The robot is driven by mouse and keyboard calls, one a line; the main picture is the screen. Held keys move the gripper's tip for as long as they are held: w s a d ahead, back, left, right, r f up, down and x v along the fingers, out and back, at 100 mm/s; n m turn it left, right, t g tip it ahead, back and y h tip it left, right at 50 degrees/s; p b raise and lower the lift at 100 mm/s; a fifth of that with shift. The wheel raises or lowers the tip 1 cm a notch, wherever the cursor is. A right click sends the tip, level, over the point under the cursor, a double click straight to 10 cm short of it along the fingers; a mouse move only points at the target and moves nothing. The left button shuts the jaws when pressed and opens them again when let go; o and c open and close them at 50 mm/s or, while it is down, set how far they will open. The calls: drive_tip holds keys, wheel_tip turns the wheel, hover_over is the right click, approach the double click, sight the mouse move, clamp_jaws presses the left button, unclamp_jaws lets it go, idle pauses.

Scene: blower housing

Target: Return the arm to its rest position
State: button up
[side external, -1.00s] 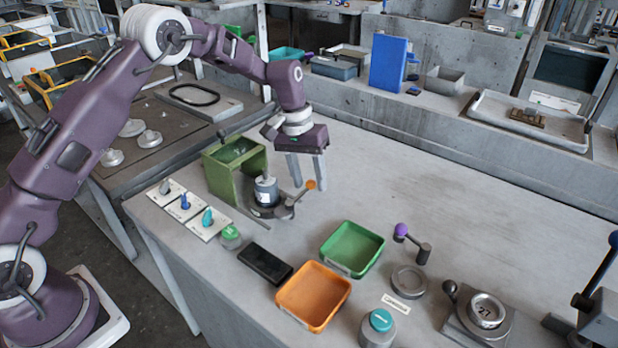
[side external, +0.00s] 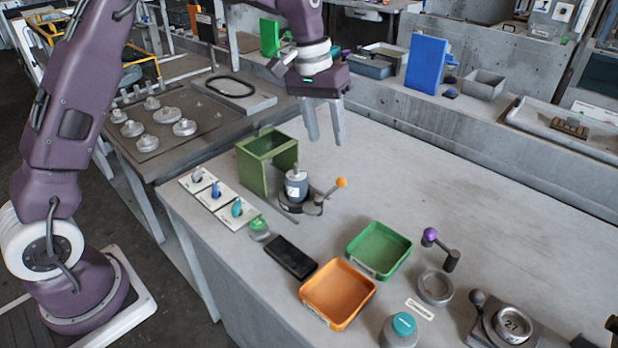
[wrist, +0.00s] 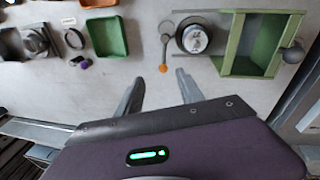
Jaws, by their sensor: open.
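My gripper (side external: 325,122) is open and empty, held in the air above the back of the bench, fingers pointing down. In the wrist view its two fingers (wrist: 155,92) are spread with only bare bench between them. A grey cylindrical part (side external: 297,186) stands upright in a dark round fixture with an orange-knobbed lever (side external: 341,183). It also shows in the wrist view (wrist: 193,39), apart from the fingers. The green open-sided housing (side external: 262,172) stands just left of it. Nothing touches my gripper.
A green tray (side external: 379,250) and an orange tray (side external: 337,294) sit on the bench front, beside a black block (side external: 291,258). A purple-knobbed lever (side external: 430,235) stands to the right. A blue upright panel (side external: 427,65) stands on the back ledge. The bench's right middle is clear.

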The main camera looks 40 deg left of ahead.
drive_tip(key=s+r+t, duration=0.2)
drive_tip(key=s+r, duration=0.7)
drive_tip(key=s, duration=0.3)
drive_tip(key=s+f+m+t+y, duration=0.1)
drive_tip(key=s+m+t, duration=0.1)
drive_tip(key=s, duration=1.9)
drive_tip(key=shift+a+f+y, duration=0.25)
drive_tip(key=shift+a+y, duration=0.15)
drive_tip(key=shift+a, duration=0.05)
